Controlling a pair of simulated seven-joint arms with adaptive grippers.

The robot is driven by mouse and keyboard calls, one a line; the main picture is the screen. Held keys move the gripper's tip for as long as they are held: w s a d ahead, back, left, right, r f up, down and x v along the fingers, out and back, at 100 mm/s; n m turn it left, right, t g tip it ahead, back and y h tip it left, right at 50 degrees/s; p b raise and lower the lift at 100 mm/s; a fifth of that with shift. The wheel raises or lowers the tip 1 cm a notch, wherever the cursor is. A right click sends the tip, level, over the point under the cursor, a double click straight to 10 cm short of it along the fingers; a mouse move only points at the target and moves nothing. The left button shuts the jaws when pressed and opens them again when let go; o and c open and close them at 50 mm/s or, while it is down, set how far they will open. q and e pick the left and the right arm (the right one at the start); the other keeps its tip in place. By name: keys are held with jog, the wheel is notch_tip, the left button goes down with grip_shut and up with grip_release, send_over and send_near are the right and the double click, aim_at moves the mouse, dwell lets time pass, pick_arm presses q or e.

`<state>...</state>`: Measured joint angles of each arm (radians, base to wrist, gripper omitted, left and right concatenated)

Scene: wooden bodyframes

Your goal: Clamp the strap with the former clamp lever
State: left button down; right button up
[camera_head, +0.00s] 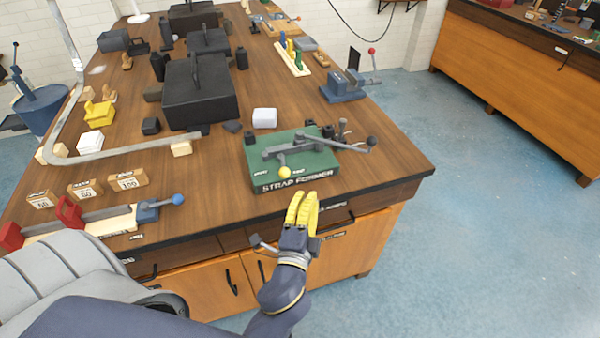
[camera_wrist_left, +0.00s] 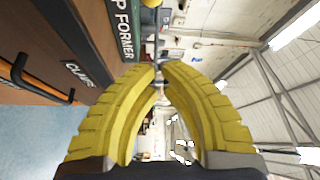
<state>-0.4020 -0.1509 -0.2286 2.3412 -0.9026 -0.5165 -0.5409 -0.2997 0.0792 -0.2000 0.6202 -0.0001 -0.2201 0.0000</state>
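The green strap former (camera_head: 294,182) sits near the bench's front right corner; its label also shows at the top of the left wrist view (camera_wrist_left: 122,30). A grey lever with a yellow ball (camera_head: 284,172) lies over its front, and a longer grey lever ends in a dark ball (camera_head: 372,141) at the right. The yellow ball also shows at the top edge of the wrist view (camera_wrist_left: 151,3). The strap cannot be told apart. My left gripper (camera_head: 304,196) is in front of the former, apart from it; its yellow fingertips (camera_wrist_left: 160,68) are nearly together, with nothing between them. My right gripper is out of view.
The wooden bench (camera_head: 225,178) holds a blue-handled clamp tool (camera_head: 148,212), wooden number blocks (camera_head: 128,180), a white block (camera_head: 265,118), a black case (camera_head: 200,98) and a grey vise (camera_head: 345,85). Bare bench top lies left of the former. Open floor lies right.

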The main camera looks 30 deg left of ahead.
pick_arm(q)
jog(key=x, duration=1)
jog(key=shift+a, duration=0.15)
jog(key=shift+s+a+f, duration=0.25)
jog(key=shift+s+a, duration=0.4)
jog(key=shift+a, duration=0.1)
jog(key=shift+s+a+f, duration=0.15)
jog(key=shift+s+a, duration=0.1)
jog(key=shift+a, duration=0.25)
jog(key=shift+s+a, duration=0.2)
jog(key=shift+a, duration=0.05)
